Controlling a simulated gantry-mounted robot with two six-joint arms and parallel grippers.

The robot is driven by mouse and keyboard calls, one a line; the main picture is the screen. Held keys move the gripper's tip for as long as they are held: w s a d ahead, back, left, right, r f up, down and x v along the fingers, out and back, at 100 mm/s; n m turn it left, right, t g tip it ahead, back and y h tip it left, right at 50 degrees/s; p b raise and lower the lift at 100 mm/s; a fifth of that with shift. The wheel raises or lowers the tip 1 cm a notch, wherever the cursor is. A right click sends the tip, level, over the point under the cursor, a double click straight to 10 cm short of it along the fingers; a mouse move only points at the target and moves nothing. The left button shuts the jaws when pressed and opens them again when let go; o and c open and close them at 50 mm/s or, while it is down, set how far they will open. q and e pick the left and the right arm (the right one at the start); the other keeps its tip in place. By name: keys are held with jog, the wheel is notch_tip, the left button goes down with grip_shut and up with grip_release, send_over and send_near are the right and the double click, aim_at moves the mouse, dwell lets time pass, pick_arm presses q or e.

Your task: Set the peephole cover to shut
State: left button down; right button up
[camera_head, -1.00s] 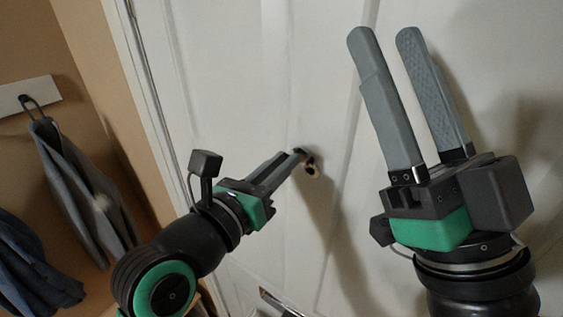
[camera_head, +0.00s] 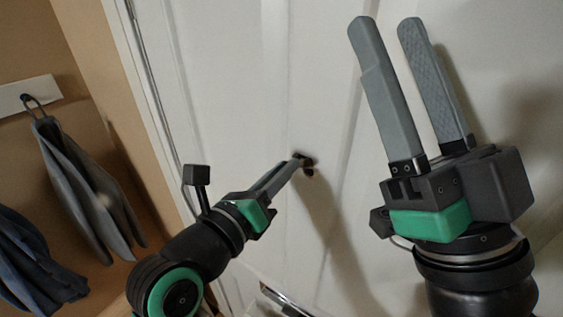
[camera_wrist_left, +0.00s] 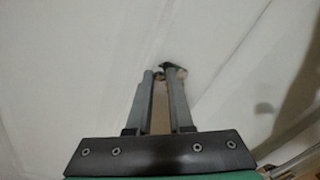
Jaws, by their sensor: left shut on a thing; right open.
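The peephole cover (camera_head: 306,160) is a small dark piece on the white door, at the tip of my left gripper (camera_head: 295,162). That gripper is shut on the cover. In the left wrist view, the dark cover (camera_wrist_left: 168,66) shows just past the fingertips of my left gripper (camera_wrist_left: 162,75), with a small pale round spot beside the right fingertip. In the head view a dark patch lies where the peephole is, and its pale ring is not visible. The fingers partly hide the cover, so I cannot tell its exact angle. My right gripper (camera_head: 385,24) is open and empty, in front of the door.
The white panelled door (camera_head: 230,60) fills most of the view. A metal handle (camera_head: 279,298) shows at the bottom. On the left, grey and blue cloths (camera_head: 85,190) hang from a hook rail (camera_head: 28,93) on the tan wall.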

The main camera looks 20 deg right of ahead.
aim_at(311, 174)
pick_arm(q)
jog(key=n, duration=0.2)
jog(key=f+n, duration=0.1)
jog(key=n, duration=0.2)
jog(key=s+f+n, duration=0.1)
jog(key=n, duration=0.2)
jog(key=shift+d, duration=0.4)
jog(key=n, duration=0.2)
jog(key=s+n, duration=0.1)
jog(key=shift+d+f+n, duration=0.2)
jog(key=shift+d+n, duration=0.1)
jog(key=shift+n, duration=0.1)
jog(key=shift+s+d+f+n, duration=0.1)
jog(key=shift+s+d+n, duration=0.05)
jog(key=shift+n, duration=0.7)
jog(key=shift+s+d+n, duration=0.1)
jog(key=shift+s+n, duration=0.05)
jog(key=shift+n, duration=0.7)
jog(key=c, duration=0.8)
grip_release()
